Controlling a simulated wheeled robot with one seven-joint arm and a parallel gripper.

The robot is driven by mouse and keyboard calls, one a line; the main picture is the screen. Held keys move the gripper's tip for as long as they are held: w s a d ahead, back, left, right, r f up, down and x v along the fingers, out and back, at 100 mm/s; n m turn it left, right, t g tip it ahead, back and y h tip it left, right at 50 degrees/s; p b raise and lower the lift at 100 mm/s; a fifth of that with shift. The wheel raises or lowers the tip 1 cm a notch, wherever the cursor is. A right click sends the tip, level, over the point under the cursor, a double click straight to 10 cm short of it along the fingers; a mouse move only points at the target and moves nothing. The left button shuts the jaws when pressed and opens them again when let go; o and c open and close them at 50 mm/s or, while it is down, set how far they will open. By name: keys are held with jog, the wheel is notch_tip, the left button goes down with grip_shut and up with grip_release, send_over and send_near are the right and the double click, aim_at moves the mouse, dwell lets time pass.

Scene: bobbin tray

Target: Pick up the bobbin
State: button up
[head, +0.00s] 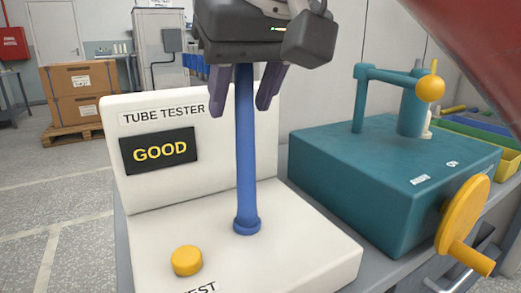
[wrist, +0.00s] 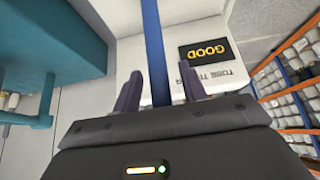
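A tall blue tube (head: 245,155), which may be the bobbin, stands upright on the white tube tester (head: 310,245), with a flared foot at its base. My gripper (head: 243,107) is above the tester, pointing down, with its two purple-grey fingers on either side of the tube's upper part. Gaps show between the fingers and the tube, so it is open. The tube's top is hidden behind the gripper body. In the wrist view the tube (wrist: 154,45) runs between the spread fingers (wrist: 162,72). The tester's display (head: 159,151) reads GOOD.
A yellow button (head: 187,260) is on the tester's front. A teal machine (head: 390,180) with a yellow handwheel (head: 463,215) stands close on the right. Colored trays (head: 480,125) lie behind it. In the wrist view, a rack (wrist: 290,85) of pale spools is at right.

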grip_shut()
